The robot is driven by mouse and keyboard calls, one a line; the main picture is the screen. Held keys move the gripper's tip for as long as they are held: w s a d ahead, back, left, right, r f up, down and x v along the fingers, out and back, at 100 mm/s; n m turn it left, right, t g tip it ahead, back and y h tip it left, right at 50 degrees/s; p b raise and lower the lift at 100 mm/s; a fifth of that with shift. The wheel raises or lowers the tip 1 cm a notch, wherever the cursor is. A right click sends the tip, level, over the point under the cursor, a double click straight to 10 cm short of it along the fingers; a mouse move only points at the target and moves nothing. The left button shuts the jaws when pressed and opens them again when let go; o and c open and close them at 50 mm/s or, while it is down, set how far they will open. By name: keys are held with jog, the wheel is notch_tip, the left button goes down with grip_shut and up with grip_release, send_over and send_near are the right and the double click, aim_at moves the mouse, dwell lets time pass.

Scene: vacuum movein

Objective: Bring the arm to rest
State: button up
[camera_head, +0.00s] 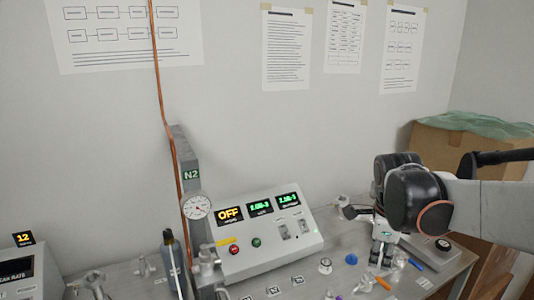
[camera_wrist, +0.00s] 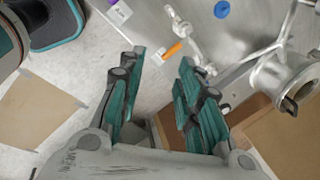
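My arm (camera_head: 490,210) reaches in from the right in the head view, over the right end of the metal bench. My gripper (camera_wrist: 160,58) shows in the wrist view with its two teal-padded fingers apart and nothing between them. In the head view, what looks like my gripper (camera_head: 382,250) hangs below the dark wrist joint, partly hidden and small. In the wrist view the bench edge, with a metal fitting and an orange piece (camera_wrist: 173,48), lies beyond the fingertips.
A control box (camera_head: 265,240) with lit displays, a gauge (camera_head: 197,207) and a copper pipe (camera_head: 168,110) stand left of my arm. Small parts lie on the bench (camera_head: 345,275). A cardboard box (camera_head: 465,150) is behind my arm. A metal flanged part (camera_wrist: 285,75) is right of my fingers.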

jog(key=s+a+n+t, duration=0.2)
jog(key=s+a+n, duration=0.2)
jog(key=s+n, duration=0.4)
jog(key=s+a+f+n+t+y, duration=0.1)
jog(key=s+a+n, duration=0.3)
jog(key=s+n, duration=0.4)
jog(key=n+t, duration=0.1)
jog(key=n, duration=0.6)
jog(key=shift+n+t+y+b, duration=0.3)
jog(key=shift+t+b, duration=0.1)
